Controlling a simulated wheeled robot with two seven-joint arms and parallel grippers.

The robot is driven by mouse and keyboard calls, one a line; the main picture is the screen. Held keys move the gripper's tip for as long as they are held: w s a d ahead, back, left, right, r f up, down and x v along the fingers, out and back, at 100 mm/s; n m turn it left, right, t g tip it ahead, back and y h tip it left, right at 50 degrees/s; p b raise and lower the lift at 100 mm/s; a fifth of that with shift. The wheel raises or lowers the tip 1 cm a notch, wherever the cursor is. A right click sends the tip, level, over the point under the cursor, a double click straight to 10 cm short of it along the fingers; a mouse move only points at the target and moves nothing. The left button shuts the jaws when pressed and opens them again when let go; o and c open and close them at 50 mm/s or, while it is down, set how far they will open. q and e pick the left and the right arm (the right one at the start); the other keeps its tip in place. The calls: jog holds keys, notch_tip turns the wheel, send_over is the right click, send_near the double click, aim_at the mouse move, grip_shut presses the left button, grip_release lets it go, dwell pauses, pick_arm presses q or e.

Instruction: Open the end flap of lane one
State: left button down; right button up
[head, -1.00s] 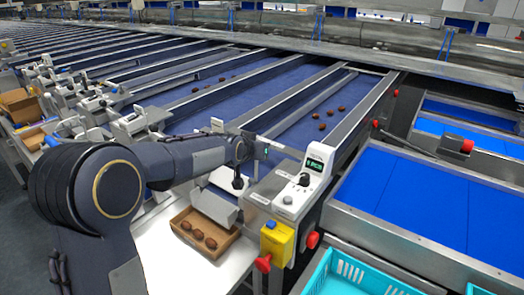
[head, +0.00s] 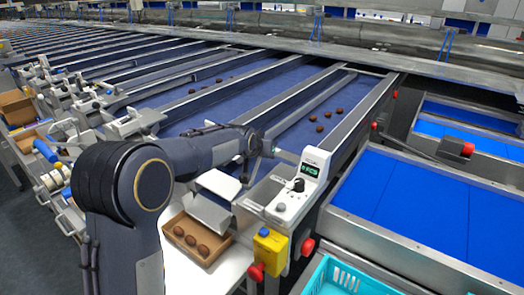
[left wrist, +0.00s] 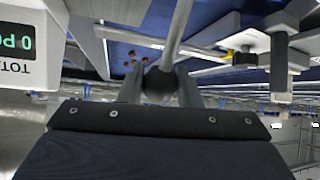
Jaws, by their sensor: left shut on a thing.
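Lane one's blue belt (head: 292,142) ends beside a white control box (head: 313,168) with a small green display. My left gripper (head: 268,149) is at this near end, left of the control box. In the left wrist view its two fingers (left wrist: 160,88) are shut around a dark round knob (left wrist: 158,82) on a grey rod (left wrist: 178,30). The end flap itself is mostly behind my gripper and arm, so I cannot tell its angle. My right gripper is not in view.
A sloping metal plate (head: 209,213) stands over a cardboard box (head: 224,250) holding 3 dates. Several dates (head: 320,128) lie on the belt. A yellow switch box (head: 270,250) and red buttons are at the front right, near a turquoise crate (head: 345,276).

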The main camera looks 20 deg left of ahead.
pick_arm(q)
jog(key=shift+d+f, duration=0.1)
jog(key=shift+f, duration=0.05)
jog(key=c, duration=1.1)
grip_release()
jog(key=b+v, duration=0.1)
jog(key=v, duration=0.6)
jog(key=shift+s+r+b, duration=0.3)
jog(key=shift+b, duration=0.1)
jog(key=s+a+f+n+g+h, duration=0.1)
jog(key=s+a+f, duration=0.1)
jog(key=s, duration=0.8)
jog(key=s+a+f+n+g+h, duration=0.1)
jog(key=s+a+g, duration=0.15)
jog(key=s, duration=0.75)
jog(key=s+d+f, duration=0.2)
jog(key=s+f, duration=0.2)
jog(key=s, duration=0.5)
jog(key=s+d+f+g, duration=0.1)
jog(key=s+f, duration=0.3)
jog(key=s, duration=0.5)
jog(key=shift+s+d+h, duration=0.3)
jog(key=shift+d+h, duration=0.1)
jog(key=shift+d, duration=0.2)
